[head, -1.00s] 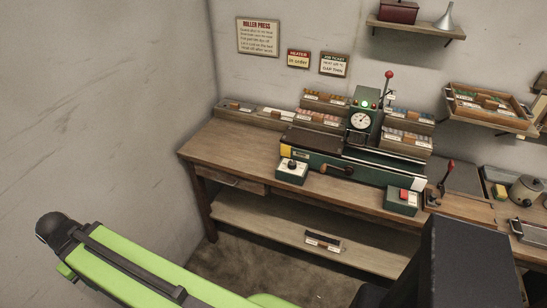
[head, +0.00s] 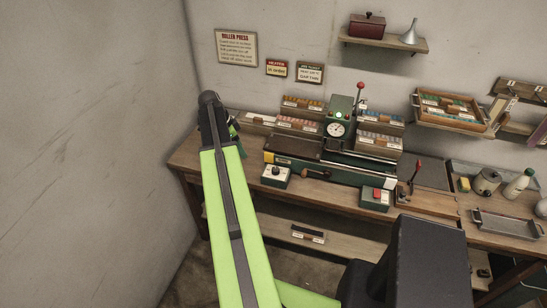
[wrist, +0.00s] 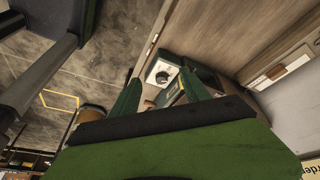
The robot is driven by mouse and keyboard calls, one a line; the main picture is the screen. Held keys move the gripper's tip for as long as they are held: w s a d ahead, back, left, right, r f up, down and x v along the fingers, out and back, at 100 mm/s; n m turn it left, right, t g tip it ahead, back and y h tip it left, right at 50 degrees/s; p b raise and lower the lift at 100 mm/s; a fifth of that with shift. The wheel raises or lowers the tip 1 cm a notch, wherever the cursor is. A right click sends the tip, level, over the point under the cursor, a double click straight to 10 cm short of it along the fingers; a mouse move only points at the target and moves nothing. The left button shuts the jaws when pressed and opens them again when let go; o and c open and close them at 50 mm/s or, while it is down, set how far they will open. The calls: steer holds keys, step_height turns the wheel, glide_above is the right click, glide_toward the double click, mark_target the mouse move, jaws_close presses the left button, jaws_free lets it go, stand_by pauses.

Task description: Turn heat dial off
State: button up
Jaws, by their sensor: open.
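The heat dial is a black knob (head: 276,170) on a small white-topped green box (head: 275,180) at the front edge of the workbench, left of the press. In the wrist view the dial (wrist: 162,77) shows between and beyond the fingertips, on its pale box top. My gripper (wrist: 160,77) is open, with its two green fingers apart and nothing between them. In the head view my gripper is mostly hidden behind my arm, over the bench's left end, left of the dial box. It appears apart from the dial. The dial's exact setting is too small to read.
The green roller press (head: 338,130) with a gauge and lit green lamp stands behind the dial. A crank handle (head: 316,173) and a red-button box (head: 375,197) are to its right. The left wall (head: 90,120) is near my arm.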

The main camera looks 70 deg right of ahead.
steer(key=s+d+r+m, duration=0.2)
steer(key=s+d+m, duration=0.1)
steer(key=s+d, duration=0.25)
steer(key=b, duration=1.6)
glide_toward(276, 169)
steer(key=shift+g, duration=0.3)
steer(key=x, duration=0.5)
steer(key=w+x, duration=0.1)
steer(key=x, duration=0.2)
steer(key=shift+s+f, duration=0.1)
steer(key=shift+f, duration=0.15)
steer(key=shift+s+d+f, duration=0.1)
steer(key=shift+s+f, duration=0.1)
steer(key=shift+r, duration=0.1)
jaws_close()
